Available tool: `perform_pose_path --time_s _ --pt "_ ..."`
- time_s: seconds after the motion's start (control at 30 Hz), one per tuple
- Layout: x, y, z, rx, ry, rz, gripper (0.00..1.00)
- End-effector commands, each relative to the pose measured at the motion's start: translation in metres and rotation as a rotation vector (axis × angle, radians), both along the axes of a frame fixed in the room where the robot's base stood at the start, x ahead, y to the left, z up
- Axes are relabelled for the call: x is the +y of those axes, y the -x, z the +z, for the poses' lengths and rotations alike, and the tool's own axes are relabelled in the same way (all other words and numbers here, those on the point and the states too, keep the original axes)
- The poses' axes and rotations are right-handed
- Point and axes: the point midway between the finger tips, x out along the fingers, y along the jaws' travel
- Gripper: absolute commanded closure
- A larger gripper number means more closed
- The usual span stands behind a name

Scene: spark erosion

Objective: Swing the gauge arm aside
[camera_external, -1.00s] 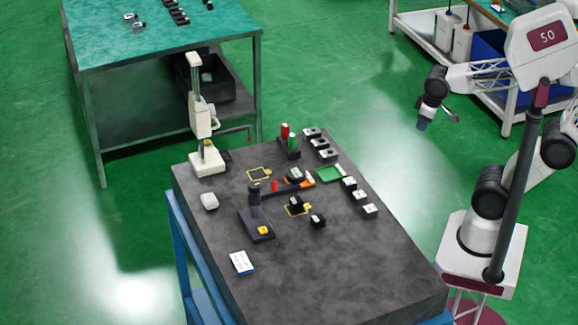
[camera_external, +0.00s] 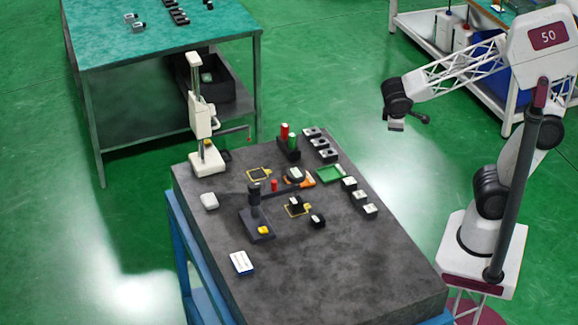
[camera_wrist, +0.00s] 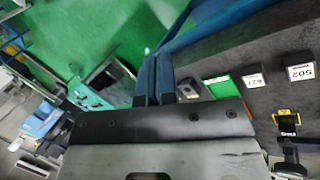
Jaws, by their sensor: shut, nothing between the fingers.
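The gauge stand has a dark base (camera_external: 258,226) and a short post on the stone table. Its dark gauge arm (camera_external: 280,188) reaches right from the post, with a round gauge head (camera_external: 294,175) at its end and a small red part (camera_external: 274,186) beside it. My gripper (camera_external: 396,125) hangs in the air to the right of the table, well apart from the gauge arm. In the wrist view its blue fingers (camera_wrist: 153,80) are together with nothing between them. I cannot make out the gauge arm surely in the wrist view.
Several numbered blocks (camera_external: 360,196) line the right side of the dark stone table (camera_external: 330,262), near a green tray (camera_external: 329,174). A tall white height gauge (camera_external: 203,125) stands at the back left. Red and green cylinders (camera_external: 289,135) stand at the back. The front is mostly clear.

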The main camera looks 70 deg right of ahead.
Motion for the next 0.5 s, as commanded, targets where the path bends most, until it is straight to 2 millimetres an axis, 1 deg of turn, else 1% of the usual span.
perform_pose_path --time_s 0.1,0.37,0.5 --pt "0.012 -0.013 -0.002 0.012 0.065 0.028 1.00" --pt "0.041 -0.041 -0.004 0.011 0.211 0.084 1.00" --pt "0.059 -0.056 -0.005 -0.001 0.291 0.115 1.00"
